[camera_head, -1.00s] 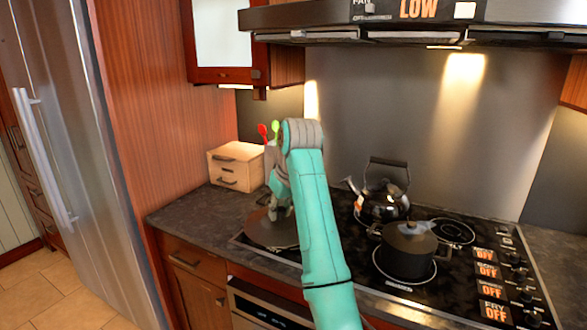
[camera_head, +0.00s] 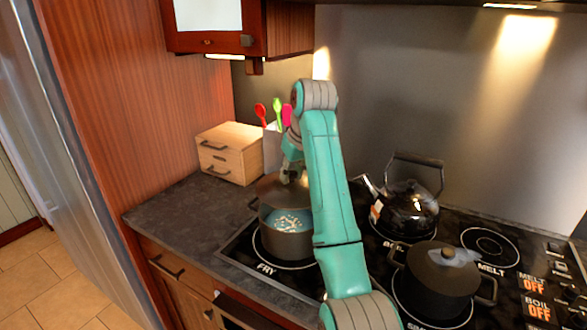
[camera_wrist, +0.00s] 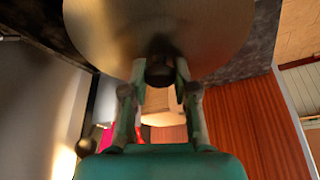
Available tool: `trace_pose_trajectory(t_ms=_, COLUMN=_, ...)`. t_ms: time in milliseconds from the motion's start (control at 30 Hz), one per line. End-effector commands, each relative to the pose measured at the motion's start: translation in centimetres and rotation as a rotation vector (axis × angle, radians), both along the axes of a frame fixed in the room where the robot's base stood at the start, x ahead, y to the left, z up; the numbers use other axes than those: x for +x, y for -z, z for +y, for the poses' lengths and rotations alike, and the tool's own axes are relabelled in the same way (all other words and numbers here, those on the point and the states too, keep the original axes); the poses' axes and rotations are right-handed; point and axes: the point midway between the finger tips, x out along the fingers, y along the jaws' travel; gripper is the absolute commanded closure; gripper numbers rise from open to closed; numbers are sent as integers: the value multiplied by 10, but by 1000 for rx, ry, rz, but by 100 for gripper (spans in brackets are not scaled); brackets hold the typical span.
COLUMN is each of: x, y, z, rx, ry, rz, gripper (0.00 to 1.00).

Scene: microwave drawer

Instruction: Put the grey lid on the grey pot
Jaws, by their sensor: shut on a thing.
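My gripper (camera_head: 293,172) is shut on the dark knob of the grey lid (camera_head: 272,188). The wrist view shows the knob between my fingers (camera_wrist: 160,72) and the lid's broad metallic disc (camera_wrist: 125,30) beyond it. A bluish, pale-speckled patch shows below the lid's front edge, so the lid looks apart from the rim there; the exact gap is unclear. My arm hides the pot's right side.
A wooden drawer box (camera_head: 230,152) and colourful utensils (camera_head: 277,112) stand behind the lid. The counter (camera_head: 180,205) left of the stove is clear.

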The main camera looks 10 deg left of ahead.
Motion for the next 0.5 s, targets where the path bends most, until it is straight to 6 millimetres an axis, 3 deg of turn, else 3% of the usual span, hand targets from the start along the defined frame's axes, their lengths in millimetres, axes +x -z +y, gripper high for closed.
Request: trace_pose_trajectory(t_ms=500, x=-1, y=7, z=-1, rx=1, ry=0, rz=1, gripper=100)
